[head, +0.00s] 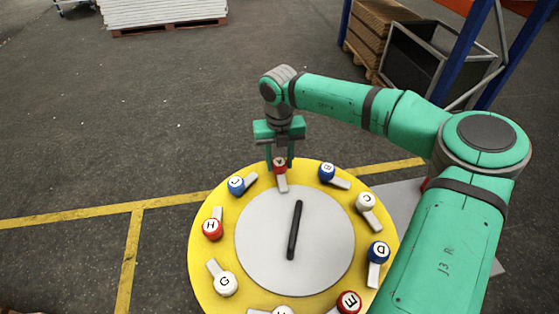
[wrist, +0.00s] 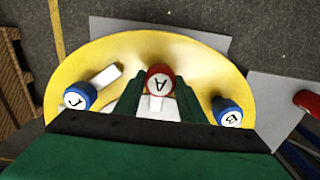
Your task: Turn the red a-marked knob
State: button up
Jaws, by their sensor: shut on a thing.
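The red A-marked knob (head: 280,164) sits at the far edge of a yellow round board (head: 205,262), with its pale pointer facing the board's middle. It also shows in the wrist view (wrist: 160,82), between the two green fingers. My gripper (head: 279,160) points down at the board's far rim and is shut on the red A knob, one finger on each side. In the wrist view the fingers (wrist: 157,100) reach up to the knob's sides, and the A appears upside down.
A blue J knob (head: 236,185) and a blue B knob (head: 327,172) flank the A knob. Several other lettered knobs ring a grey disc (head: 260,235) with a black bar (head: 295,230). A rack and crates stand at the back right. The floor left of the board is clear.

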aim_at(280, 162)
jog(key=shift+w+r, duration=0.1)
jog(key=o, duration=1)
jog(key=shift+o, duration=0.2)
notch_tip(280, 162, up, 11)
jog(key=shift+d, duration=0.1)
